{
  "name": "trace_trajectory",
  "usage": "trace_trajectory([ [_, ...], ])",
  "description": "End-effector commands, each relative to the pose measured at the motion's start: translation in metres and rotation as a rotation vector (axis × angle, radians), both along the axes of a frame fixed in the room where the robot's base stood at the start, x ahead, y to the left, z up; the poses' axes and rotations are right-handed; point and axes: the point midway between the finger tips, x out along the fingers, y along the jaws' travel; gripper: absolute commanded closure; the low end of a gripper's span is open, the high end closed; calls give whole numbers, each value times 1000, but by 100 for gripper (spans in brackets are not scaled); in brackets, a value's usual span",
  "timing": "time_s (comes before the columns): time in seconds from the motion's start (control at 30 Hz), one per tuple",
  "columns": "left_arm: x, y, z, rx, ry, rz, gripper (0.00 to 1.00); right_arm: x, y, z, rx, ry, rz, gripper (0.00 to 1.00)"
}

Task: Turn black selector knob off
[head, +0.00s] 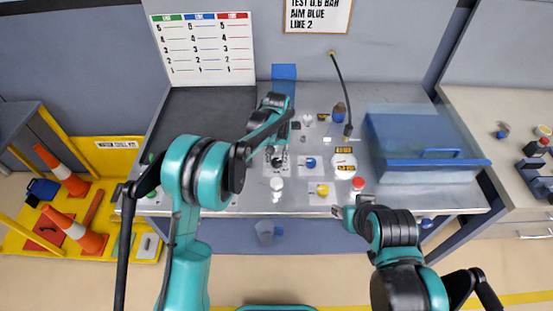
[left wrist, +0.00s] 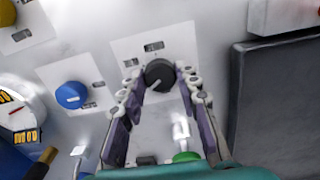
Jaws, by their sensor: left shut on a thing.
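The black selector knob (left wrist: 158,74) sits on a pale plate on the panel, with a white pointer line slanting to lower left. In the left wrist view my left gripper (left wrist: 158,84) has its two fingers on either side of the knob, shut on it. In the head view my left gripper (head: 277,158) reaches down over the panel, and its fingers mostly hide the knob. My right gripper (head: 341,212) is at the panel's front edge, away from the knob; its fingers are too small to read.
A blue knob (head: 311,162), a yellow knob (head: 322,189) and a round white gauge (head: 344,163) lie to the right of the black knob. A blue bin (head: 420,158) stands farther right. A dark flat area (head: 205,115) is at left.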

Motion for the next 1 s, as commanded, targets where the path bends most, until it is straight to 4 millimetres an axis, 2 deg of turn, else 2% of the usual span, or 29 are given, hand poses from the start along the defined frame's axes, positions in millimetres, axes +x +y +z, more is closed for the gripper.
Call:
trace_trajectory([
  [0.7,1,-1,0,-1,-1,673,97,0,0,-1,0,0,0,60],
  [1.0,1,-1,0,-1,-1,889,97,0,0,-1,0,0,0,60],
])
